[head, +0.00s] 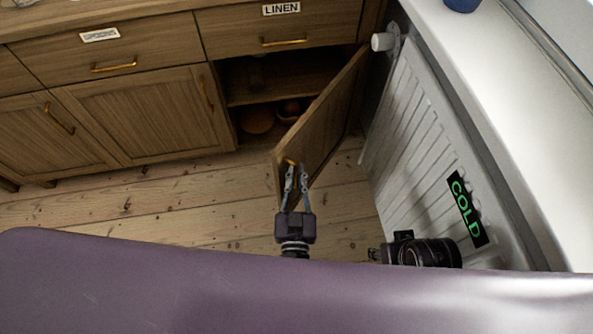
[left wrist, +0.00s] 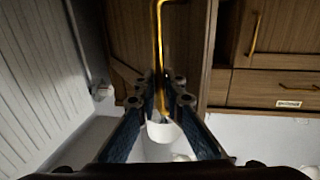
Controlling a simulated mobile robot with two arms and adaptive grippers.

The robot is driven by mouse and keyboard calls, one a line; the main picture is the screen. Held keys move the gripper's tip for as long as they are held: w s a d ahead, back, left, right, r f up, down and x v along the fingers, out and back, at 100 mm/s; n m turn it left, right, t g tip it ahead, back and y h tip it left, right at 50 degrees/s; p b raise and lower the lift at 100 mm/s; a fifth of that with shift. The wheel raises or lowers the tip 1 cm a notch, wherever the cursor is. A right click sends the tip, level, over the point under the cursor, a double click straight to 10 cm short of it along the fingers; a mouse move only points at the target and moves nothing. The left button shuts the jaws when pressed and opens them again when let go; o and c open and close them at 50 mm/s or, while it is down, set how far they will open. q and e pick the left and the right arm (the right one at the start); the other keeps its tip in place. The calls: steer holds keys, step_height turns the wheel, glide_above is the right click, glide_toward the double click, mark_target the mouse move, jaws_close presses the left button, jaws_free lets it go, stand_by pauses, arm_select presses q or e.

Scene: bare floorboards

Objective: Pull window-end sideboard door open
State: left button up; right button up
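The window-end sideboard door (head: 330,112) stands swung out from the wooden sideboard (head: 150,110), hinged on its right, near the radiator. The cabinet opening behind it shows a shelf (head: 280,77). My left gripper (head: 292,172) is at the door's free edge. In the left wrist view, its fingers close in on both sides of the door's brass handle (left wrist: 158,45), which runs between the fingertips (left wrist: 160,82). The handle is mostly hidden by the fingers in the head view. My right gripper (head: 420,252) shows only in part beside the radiator; its fingers are not clear.
A white ribbed radiator (head: 420,125) with a COLD sign (head: 467,208) stands close on the right, below a white sill (head: 480,90). Brown bowls (head: 256,120) sit inside the cabinet. Bare floorboards (head: 160,205) are clear left of the door. The LINEN drawer (head: 235,35) is shut.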

arm_select(q)
steer(key=shift+o, duration=0.2)
steer(key=shift+s, duration=0.1)
steer(key=s, duration=1.2)
steer(key=shift+d, duration=0.35)
